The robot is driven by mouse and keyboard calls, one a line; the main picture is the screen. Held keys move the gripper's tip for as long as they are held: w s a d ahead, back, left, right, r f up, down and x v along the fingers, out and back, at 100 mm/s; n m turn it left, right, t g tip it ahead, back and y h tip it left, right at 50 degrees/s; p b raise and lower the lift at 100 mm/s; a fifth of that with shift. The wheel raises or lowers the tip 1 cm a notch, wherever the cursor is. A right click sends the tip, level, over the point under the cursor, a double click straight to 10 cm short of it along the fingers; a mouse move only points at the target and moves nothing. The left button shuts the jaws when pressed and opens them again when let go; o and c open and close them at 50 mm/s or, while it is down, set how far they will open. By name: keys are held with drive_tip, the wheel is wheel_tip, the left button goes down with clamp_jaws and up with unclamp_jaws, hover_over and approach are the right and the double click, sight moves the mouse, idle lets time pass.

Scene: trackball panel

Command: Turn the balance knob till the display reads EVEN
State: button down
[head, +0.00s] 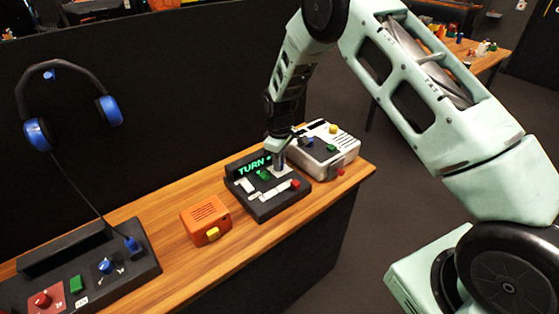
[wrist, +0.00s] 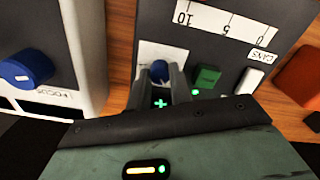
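The black panel (head: 280,206) sits on the wooden counter, and its green display (head: 254,167) reads "TURN", with a mark like a plus partly behind my gripper. A blue knob (wrist: 159,71) on a white plate of this panel shows in the wrist view. My gripper (wrist: 160,78) points down over it, with one finger on each side. The fingers are apart with the knob between their tips; I cannot tell whether they press on it. The knob's own label is hidden. In the head view my gripper (head: 279,160) covers the knob.
A green button (wrist: 207,77) and a white switch (wrist: 252,80) labelled CANS are close beside the knob. A white box (head: 335,160) with a blue FOCUS knob (wrist: 27,68) adjoins the panel. An orange box (head: 203,214) and another dark panel (head: 142,272) are to the left.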

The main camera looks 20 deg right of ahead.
drive_tip(key=shift+m, duration=0.3)
drive_tip(key=m+b, duration=0.1)
drive_tip(key=m, duration=0.1)
drive_tip(key=shift+m, duration=0.3)
drive_tip(key=shift+m+b, duration=0.5)
drive_tip(key=shift+m, duration=1.3)
drive_tip(key=shift+r, duration=0.1)
drive_tip(key=c, duration=1.3)
unclamp_jaws()
drive_tip(key=shift+o, duration=0.2)
wheel_tip(320, 180, up, 17)
drive_tip(key=b, duration=0.2)
drive_tip(key=shift+r+b, duration=0.15)
drive_tip(key=shift+b, duration=0.2)
